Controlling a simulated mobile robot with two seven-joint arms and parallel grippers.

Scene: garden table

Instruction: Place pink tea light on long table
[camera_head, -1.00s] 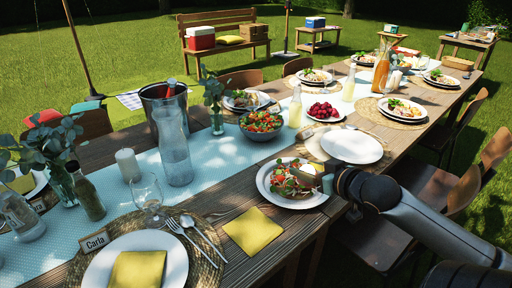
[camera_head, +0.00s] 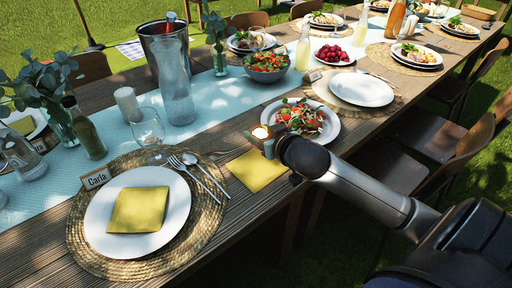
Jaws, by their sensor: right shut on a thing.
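My right gripper (camera_head: 268,144) comes in from the right and is shut on a small lit tea light (camera_head: 260,133). The flame glows at its top; its pink colour is hard to make out. Gripper and tea light appear over the long wooden table (camera_head: 262,207), at the left edge of the salad plate (camera_head: 333,130) and by the far edge of a yellow napkin (camera_head: 256,173). I cannot tell whether the tea light touches the table. The gripper hides part of the plate's near side. My left gripper is not in view.
Left of the napkin are a fork and spoon (camera_head: 205,174) and a place setting with a woven mat (camera_head: 85,240). Beyond stand a glass bottle (camera_head: 175,95), wine glass (camera_head: 148,128), white candle (camera_head: 127,104) and salad bowl (camera_head: 266,76). Chairs (camera_head: 435,135) line the right side.

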